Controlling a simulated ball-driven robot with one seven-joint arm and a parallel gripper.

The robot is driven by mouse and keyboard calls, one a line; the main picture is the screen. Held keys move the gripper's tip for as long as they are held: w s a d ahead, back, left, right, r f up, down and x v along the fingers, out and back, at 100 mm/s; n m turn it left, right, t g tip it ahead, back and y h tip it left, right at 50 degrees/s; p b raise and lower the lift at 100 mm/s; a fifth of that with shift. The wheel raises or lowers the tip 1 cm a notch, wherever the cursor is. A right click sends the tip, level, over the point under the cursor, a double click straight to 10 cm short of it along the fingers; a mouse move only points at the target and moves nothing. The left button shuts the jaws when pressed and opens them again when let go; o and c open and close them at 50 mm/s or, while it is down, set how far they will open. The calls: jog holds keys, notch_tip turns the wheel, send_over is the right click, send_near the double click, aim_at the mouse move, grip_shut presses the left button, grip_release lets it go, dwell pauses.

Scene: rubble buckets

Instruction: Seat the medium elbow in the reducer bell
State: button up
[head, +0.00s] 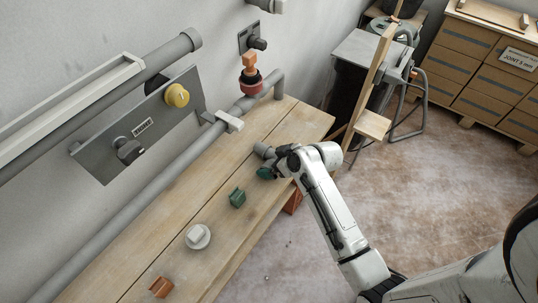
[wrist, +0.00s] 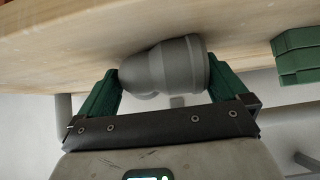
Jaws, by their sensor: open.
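A grey pipe fitting with a wide collared end (wrist: 178,65), apparently the medium elbow, lies on the workbench by its right edge. In the head view the fitting (head: 262,150) shows just beyond my gripper (head: 268,168). In the wrist view my gripper (wrist: 168,88) is open, with a green finger on each side of the fitting. The right finger is very close to the collar; I cannot tell if either touches. I cannot surely pick out the reducer bell; a dark red cup-shaped part (head: 249,85) with an orange piece (head: 249,63) in it stands by the wall pipe.
On the workbench (head: 120,270) lie a green block (head: 237,198), a white round piece (head: 198,237) and an orange block (head: 161,287). The green block (wrist: 297,55) is right of my fingers in the wrist view. Wall pipes and a grey panel (head: 135,130) border the bench's left.

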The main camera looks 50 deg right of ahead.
jog(key=shift+w+f, duration=0.2)
jog(key=shift+f, duration=0.05)
jog(key=shift+c, duration=0.2)
jog(key=c, duration=0.7)
jog(key=shift+r, duration=0.1)
